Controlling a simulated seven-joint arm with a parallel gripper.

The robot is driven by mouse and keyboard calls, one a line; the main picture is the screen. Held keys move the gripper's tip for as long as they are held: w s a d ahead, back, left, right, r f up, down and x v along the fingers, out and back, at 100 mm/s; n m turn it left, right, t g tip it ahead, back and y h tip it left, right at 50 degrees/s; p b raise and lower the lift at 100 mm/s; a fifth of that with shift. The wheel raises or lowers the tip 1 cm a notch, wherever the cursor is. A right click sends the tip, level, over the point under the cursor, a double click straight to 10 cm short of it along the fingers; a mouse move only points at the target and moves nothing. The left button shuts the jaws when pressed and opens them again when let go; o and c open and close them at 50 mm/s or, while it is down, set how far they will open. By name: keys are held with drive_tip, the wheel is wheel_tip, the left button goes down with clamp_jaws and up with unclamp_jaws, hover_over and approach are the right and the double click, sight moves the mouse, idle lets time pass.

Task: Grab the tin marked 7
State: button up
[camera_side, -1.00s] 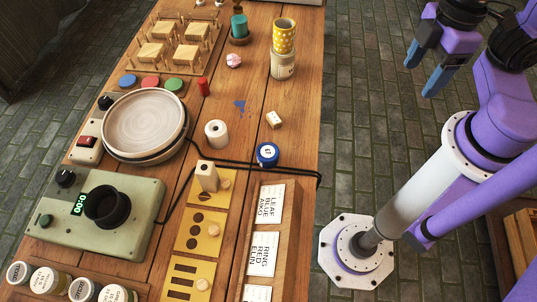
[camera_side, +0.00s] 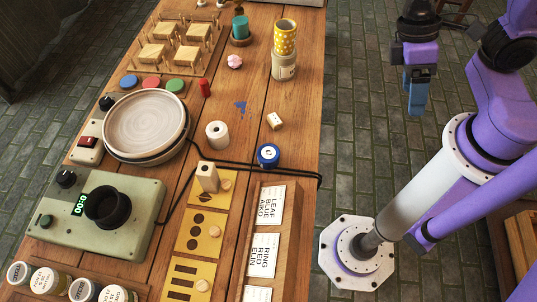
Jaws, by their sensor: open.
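A small round blue tin (camera_side: 268,158) stands on the bench near its right edge, beside a black cable. Its lid bears a white disc with a mark too small to read for certain. Several lidded tins or jars (camera_side: 48,281) stand at the bottom left; I cannot read a 7 on any of them. My gripper (camera_side: 417,108) hangs over the paved floor, right of the bench, apart from every tin. Its blue fingers point down and are seen nearly edge-on. It is open, with nothing visible between them.
A white roll (camera_side: 217,134) and a white block (camera_side: 275,121) stand near the blue tin. Below it lie a wooden card rack (camera_side: 286,207) and yellow stencil plates (camera_side: 200,235). A plate (camera_side: 145,123) sits on a turntable. A yellow dotted cup (camera_side: 285,37) tops a pale jar.

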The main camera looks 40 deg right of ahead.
drive_tip(key=w+a+f+m+g+y, duration=0.2)
drive_tip(key=a+f+m+g+y, duration=0.15)
drive_tip(key=m, duration=0.25)
drive_tip(key=m+t+y, duration=0.8)
drive_tip(key=m+y, duration=0.2)
drive_tip(key=m, duration=1)
approach(259, 162)
drive_tip(key=shift+m, duration=0.3)
drive_tip(key=x, duration=0.8)
drive_tip(key=shift+s+a+f, duration=0.1)
drive_tip(key=shift+a+f, duration=0.05)
drive_tip(key=shift+a, duration=0.2)
drive_tip(key=c, duration=0.8)
